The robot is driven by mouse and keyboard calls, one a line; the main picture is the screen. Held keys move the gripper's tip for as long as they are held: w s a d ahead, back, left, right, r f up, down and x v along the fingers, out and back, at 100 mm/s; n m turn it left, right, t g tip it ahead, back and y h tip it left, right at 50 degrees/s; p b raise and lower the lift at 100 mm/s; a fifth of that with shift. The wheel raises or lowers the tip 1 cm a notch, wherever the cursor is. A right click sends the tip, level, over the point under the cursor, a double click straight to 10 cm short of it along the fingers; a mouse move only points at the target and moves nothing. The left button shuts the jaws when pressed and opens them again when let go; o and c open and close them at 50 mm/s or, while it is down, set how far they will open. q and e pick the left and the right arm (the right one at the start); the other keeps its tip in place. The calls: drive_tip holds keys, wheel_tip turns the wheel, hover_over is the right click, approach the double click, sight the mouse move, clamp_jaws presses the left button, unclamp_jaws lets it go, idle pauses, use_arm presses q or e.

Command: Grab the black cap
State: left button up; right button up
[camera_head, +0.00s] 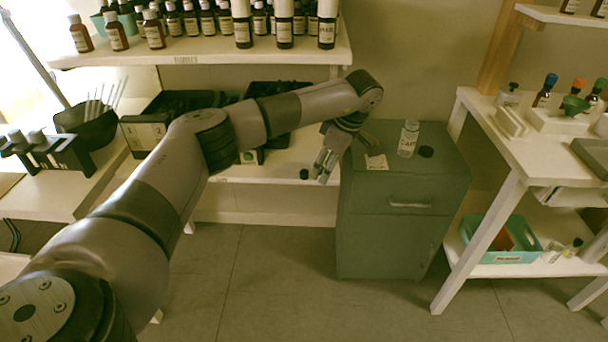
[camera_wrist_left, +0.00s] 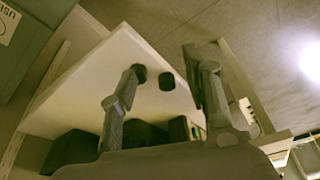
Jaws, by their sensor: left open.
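A small black cap (camera_head: 304,174) sits on the lower white shelf, just left of my left gripper. My left gripper (camera_head: 325,165) is open and empty, pointing down beside the green cabinet over the shelf's right end. In the left wrist view, a small dark round shape (camera_wrist_left: 166,80) lies on the white shelf between the fingers of the left gripper (camera_wrist_left: 168,66). A second dark shape (camera_wrist_left: 139,73) shows against the left fingertip; I cannot tell which is the cap. Another black cap (camera_head: 426,151) lies on the cabinet beside a clear bottle (camera_head: 408,140). My right gripper is not in view.
The green cabinet (camera_head: 388,246) stands close to the gripper's right. Its top holds a labelled card (camera_head: 376,162). Dark boxes stand farther back on the lower white shelf (camera_head: 262,213). An upper shelf (camera_head: 200,50) carries rows of bottles. A white table (camera_head: 492,150) is at right.

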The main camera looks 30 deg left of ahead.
sight(305, 172)
use_arm(q)
drive_tip(key=a, duration=0.4)
drive_tip(key=shift+s, duration=0.25)
drive_tip(key=x, duration=0.2)
drive_tip(key=shift+s+a+f, duration=0.1)
drive_tip(key=shift+a+f, duration=0.15)
drive_tip(key=shift+a, duration=0.1)
drive_tip(key=shift+f, duration=0.35)
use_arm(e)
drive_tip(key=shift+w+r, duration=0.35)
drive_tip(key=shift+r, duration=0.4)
use_arm(q)
drive_tip(key=shift+r, duration=0.1)
drive_tip(key=shift+c, duration=0.4)
drive_tip(key=c, duration=0.8)
drive_tip(key=shift+o, duration=0.2)
